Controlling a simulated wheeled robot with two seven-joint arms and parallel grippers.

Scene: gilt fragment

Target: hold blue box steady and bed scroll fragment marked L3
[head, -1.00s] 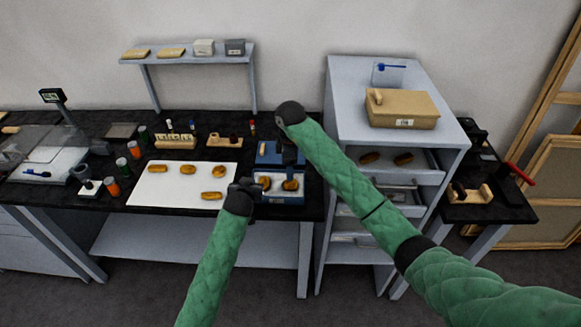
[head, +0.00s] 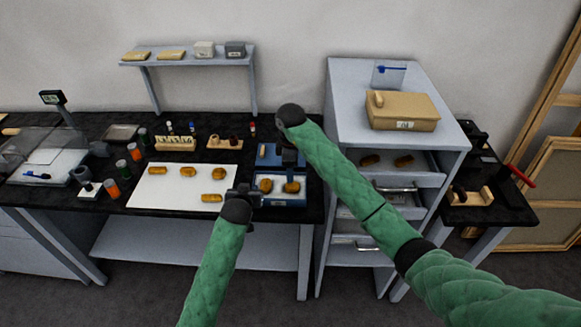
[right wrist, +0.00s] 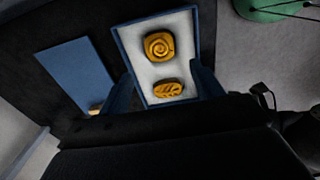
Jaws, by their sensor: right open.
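The blue box (head: 281,204) sits at the front right of the dark bench, open, with a pale lining. Two gold fragments lie inside it. In the right wrist view one is a spiral scroll piece (right wrist: 158,46) and the other a ridged piece (right wrist: 168,89); no L3 mark is readable. My left gripper (head: 245,192) is at the box's left side; its jaw gap is not clear. My right gripper (head: 290,172) is open above the box, and its fingers show either side of the ridged piece in the right wrist view (right wrist: 164,82).
A blue panel (head: 268,154) lies behind the box. A white mat (head: 170,195) with several gold fragments lies to the left. A grey drawer cabinet (head: 345,90) stands close on the right. Small jars and a wooden block (head: 175,143) stand further left.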

